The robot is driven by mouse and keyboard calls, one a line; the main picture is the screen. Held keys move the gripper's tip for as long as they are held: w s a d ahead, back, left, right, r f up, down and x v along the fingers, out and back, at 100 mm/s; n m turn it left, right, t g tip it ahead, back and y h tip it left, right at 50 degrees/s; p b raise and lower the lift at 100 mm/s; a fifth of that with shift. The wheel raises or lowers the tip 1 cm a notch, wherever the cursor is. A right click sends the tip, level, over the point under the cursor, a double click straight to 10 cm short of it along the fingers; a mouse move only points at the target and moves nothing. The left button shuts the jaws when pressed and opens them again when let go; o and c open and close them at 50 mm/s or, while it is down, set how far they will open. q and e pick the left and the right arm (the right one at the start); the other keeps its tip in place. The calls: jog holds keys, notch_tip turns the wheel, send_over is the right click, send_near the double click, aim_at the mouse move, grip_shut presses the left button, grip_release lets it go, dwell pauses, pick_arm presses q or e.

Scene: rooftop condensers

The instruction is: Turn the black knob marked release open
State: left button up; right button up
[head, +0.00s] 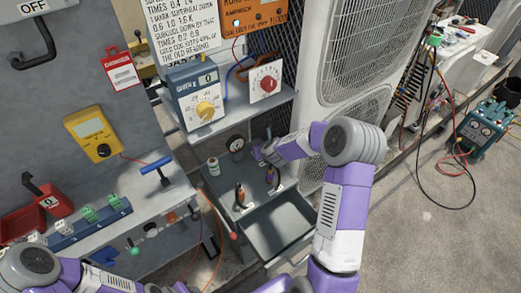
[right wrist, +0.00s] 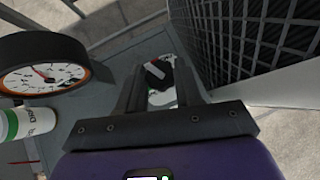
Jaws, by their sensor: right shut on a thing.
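A black knob (right wrist: 158,72) with a pale and red mark on top sits between the fingertips of my right gripper (right wrist: 160,80) in the right wrist view. The gripper is shut on it. No lettering is readable on the knob. In the head view my right gripper (head: 260,152) is small, at the back of the grey shelf by the condenser, and hides the knob there. Only links of my left arm show at the bottom left of the head view; its gripper is out of view.
A round gauge (right wrist: 45,72) and a white-green cylinder (right wrist: 28,122) stand left of the gripper. A dark mesh panel (right wrist: 260,45) rises close on its right. In the head view, a condenser (head: 345,70) stands behind, and an open grey drawer (head: 283,226) lies below the shelf.

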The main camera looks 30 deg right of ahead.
jog(key=n+y, duration=0.2)
jog(key=n, duration=0.1)
jog(key=n+y, duration=0.1)
jog(key=shift+d+y, duration=0.3)
jog(key=shift+n+g+y+p, duration=0.4)
jog(key=shift+n+y+p, duration=0.6)
jog(key=shift+n, duration=0.8)
jog(key=shift+n+y, duration=0.3)
jog(key=o, duration=1)
jog(key=shift+o, duration=0.2)
jog(key=p+v, duration=0.2)
jog(key=v, duration=0.4)
jog(key=shift+d+r, duration=0.1)
jog(key=shift+r, duration=0.1)
jog(key=shift+s+d+r, duration=0.2)
jog(key=shift+s+r, duration=0.15)
jog(key=shift+s, duration=0.05)
